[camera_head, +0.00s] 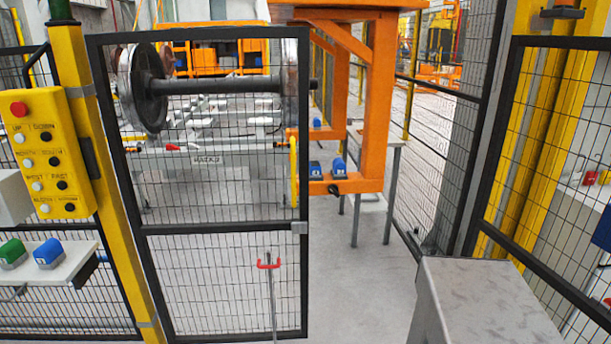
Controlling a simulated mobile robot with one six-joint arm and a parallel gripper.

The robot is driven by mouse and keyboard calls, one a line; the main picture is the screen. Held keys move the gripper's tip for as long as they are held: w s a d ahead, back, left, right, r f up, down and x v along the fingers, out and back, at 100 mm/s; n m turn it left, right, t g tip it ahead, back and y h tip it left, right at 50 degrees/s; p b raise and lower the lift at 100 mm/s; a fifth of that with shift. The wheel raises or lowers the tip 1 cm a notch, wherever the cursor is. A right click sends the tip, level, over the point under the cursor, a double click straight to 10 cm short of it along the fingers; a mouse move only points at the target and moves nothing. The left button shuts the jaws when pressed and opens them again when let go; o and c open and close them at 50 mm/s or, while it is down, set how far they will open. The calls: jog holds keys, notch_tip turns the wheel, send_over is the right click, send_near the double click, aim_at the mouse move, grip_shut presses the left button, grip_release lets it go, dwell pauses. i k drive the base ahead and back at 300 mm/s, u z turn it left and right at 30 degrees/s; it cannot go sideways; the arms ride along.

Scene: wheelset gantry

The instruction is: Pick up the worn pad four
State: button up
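Several small pad-like blocks show, and I cannot tell which is worn pad four. A blue block (339,167) and a darker blue block (315,170) sit side by side on the lower ledge of the orange gantry frame (368,110). Another blue block (317,123) is farther back. At the left, a green block (12,251) and a blue block (48,252) sit on a pale shelf (66,264). Part of a blue object (603,230) shows at the right edge. Their markings are too small to read. My gripper is not in view.
A black mesh gate (220,229) stands in front of the wheelset (220,85). A yellow button panel (45,150) is at left. A thin rod with a red U-shaped top (268,265) stands at the gate. A grey metal box (485,300) is front right. Grey floor (360,285) lies open between.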

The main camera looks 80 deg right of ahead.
aim_at(315, 168)
jog(key=u, duration=0.1)
jog(key=k, duration=2.25)
jog(key=z, duration=0.85)
jog(key=i, duration=0.95)
jog(key=u, duration=0.05)
